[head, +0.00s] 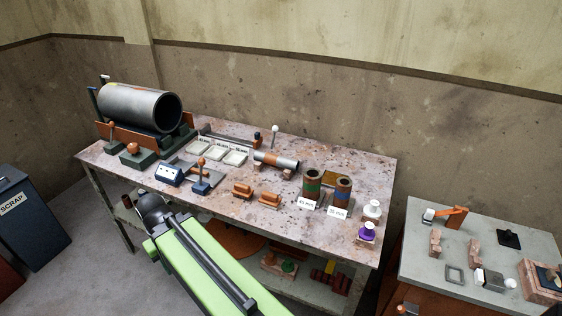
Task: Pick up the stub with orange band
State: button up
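A grey stub with an orange band (272,159) lies on its side across small wooden supports near the back middle of the table (225,208). Two brown stubs stand upright to its right, one with a green band (312,185) and one with a blue band (342,192). My green arm reaches in from the bottom edge and ends in a dark rounded joint at the table's front left. No gripper fingers show, and the arm's end is well apart from the orange-banded stub.
A large grey lined pipe (140,107) rests in a cradle at the back left. White labelled trays (216,150), orange blocks (243,190) and a blue box (168,175) stand around. White and purple bottles (366,231) are at the right. A second table (425,260) stands further right.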

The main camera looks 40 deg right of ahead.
aim_at(269, 159)
jog(key=i, duration=1.65)
